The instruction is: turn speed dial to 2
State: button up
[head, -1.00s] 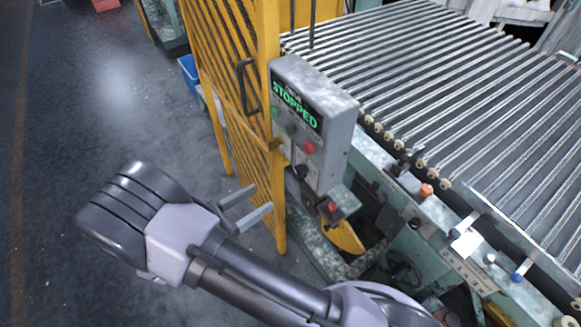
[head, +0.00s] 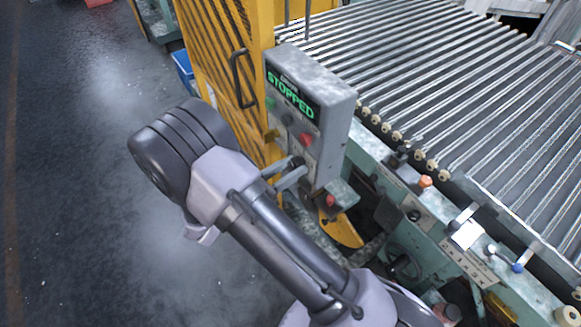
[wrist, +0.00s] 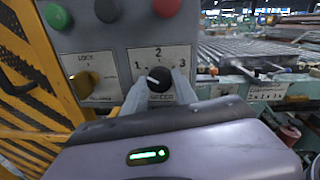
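The speed dial (wrist: 159,79) is a round black knob with a white pointer mark, on a pale plate marked 1, 2, 3 and SPEED in the wrist view. Its mark points up-left, towards the 1. My gripper (wrist: 159,80) is open, with one finger on each side of the dial; small gaps seem to show between fingers and knob. In the head view my gripper (head: 296,170) is at the lower front of the grey control box (head: 335,105), and the fingers partly hide the dial there. The box display (head: 292,97) reads STOPPED in green.
Above the dial are a green button (wrist: 57,16), a black knob (wrist: 107,10) and a red button (wrist: 166,7). A yellow LOCK key switch (wrist: 87,84) is left of it. A yellow mesh guard (head: 215,60) stands left; the roller conveyor (head: 450,90) lies right.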

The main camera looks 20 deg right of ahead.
grip_shut()
jog(key=m, duration=0.6)
jog(key=shift+f, duration=0.1)
jog(key=m+b, duration=0.1)
jog(key=m, duration=0.5)
jog(key=shift+h, duration=0.4)
jog(key=o, duration=0.8)
grip_release()
